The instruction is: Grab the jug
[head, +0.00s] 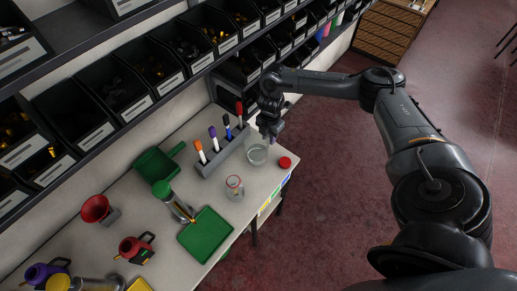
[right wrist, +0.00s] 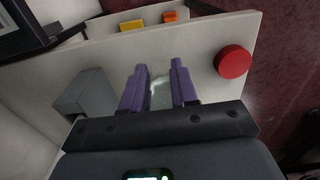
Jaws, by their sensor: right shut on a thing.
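A clear glass jug (head: 257,155) is near the right part of the table, beside the marker rack. My right gripper (head: 270,132) is directly at it, coming from behind. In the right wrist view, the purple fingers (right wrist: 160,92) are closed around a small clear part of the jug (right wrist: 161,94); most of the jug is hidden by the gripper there. I cannot tell whether the jug is lifted. My left gripper is not in view.
A red round lid (head: 285,162) lies right of the jug, near the table edge. A grey marker rack (head: 222,157) stands left of it. Shelves of black bins line the wall.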

